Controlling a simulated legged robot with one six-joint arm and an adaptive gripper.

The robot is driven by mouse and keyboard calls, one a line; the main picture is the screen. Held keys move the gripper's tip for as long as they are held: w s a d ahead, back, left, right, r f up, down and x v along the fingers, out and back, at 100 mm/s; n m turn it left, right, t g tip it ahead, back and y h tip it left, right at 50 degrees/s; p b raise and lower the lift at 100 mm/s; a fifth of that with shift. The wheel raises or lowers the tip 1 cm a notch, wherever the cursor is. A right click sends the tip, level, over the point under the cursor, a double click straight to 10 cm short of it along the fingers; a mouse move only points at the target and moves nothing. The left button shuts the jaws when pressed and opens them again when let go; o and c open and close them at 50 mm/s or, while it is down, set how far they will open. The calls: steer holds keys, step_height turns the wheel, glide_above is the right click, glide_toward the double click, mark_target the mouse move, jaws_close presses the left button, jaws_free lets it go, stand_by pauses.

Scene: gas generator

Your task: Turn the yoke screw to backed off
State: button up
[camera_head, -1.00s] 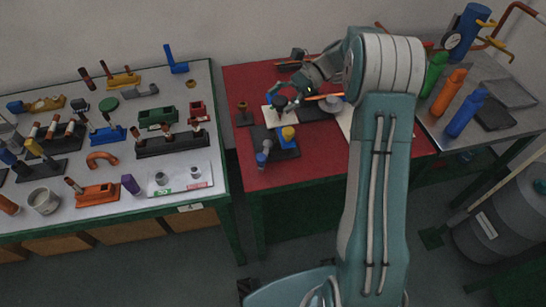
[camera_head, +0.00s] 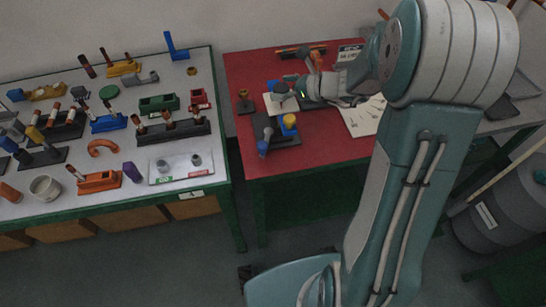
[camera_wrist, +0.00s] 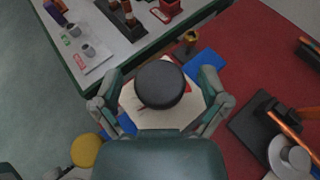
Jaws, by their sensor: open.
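A dark round knob (camera_wrist: 160,84), which I take to be the yoke screw's head, stands between the fingers of my gripper (camera_wrist: 160,98) in the wrist view. The fingers are spread on its left and right, with gaps visible on both sides. In the head view, the grey knob (camera_head: 281,88) is just left of my gripper (camera_head: 304,91), above the red table. Blue parts, perhaps the yoke, show by it in the wrist view (camera_wrist: 204,63). The screw's shaft is hidden under the knob, so its setting cannot be told.
A stand with a yellow knob (camera_head: 290,120) is in front, also at the lower left of the wrist view (camera_wrist: 86,150). A small brass piece (camera_head: 243,96) is left. A white sheet (camera_head: 365,118) lies right. The red table (camera_head: 320,155) is clear towards its front.

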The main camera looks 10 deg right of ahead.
steer(key=m+t+h, duration=0.2)
steer(key=m+h, duration=0.1)
steer(key=shift+t, duration=0.4)
steer(key=shift+m+t+h, duration=0.8)
steer(key=shift+m+h, duration=0.8)
steer(key=shift+m, duration=0.2)
steer(key=shift+m+h, duration=0.3)
steer(key=shift+h, duration=0.1)
